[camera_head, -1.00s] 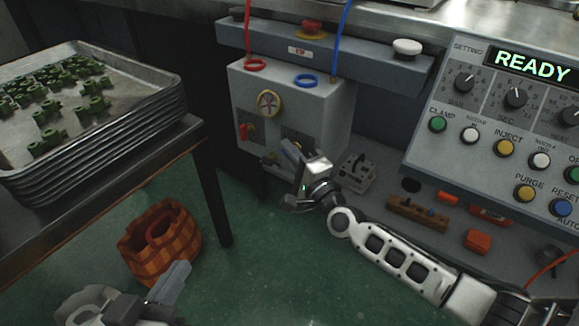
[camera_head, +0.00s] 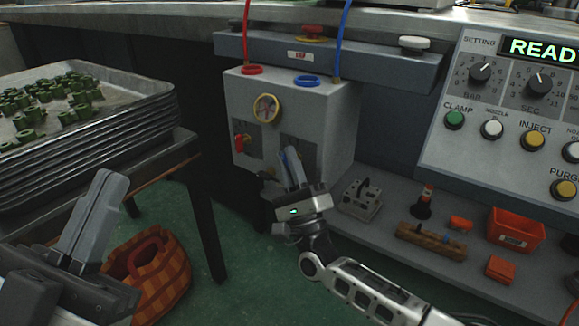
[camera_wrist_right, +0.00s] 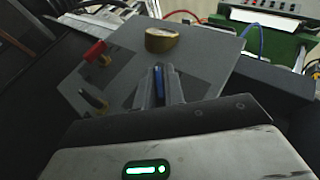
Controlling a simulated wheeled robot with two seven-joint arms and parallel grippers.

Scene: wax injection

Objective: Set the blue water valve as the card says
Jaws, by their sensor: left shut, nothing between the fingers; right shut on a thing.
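The grey valve box (camera_head: 318,105) hangs under the bench, with a round gauge (camera_head: 266,108) and a red valve handle (camera_head: 241,142) on its front. My right gripper (camera_head: 290,158) is at the box's lower right front, fingers pointing up toward it. In the right wrist view, the blue water valve handle (camera_wrist_right: 159,84) shows as a blue strip between the shut fingers (camera_wrist_right: 159,75). Its angle is mostly hidden by the fingers. My left gripper (camera_head: 110,190) is shut and empty at the lower left, away from the box. I cannot make out a card.
A stack of metal trays (camera_head: 110,130) with green parts stands on a table at left, above a woven basket (camera_head: 165,285). A shelf at right holds a grey metal block (camera_head: 360,200), a wooden block (camera_head: 430,240) and an orange bin (camera_head: 515,232). Red and blue hoses rise from the box.

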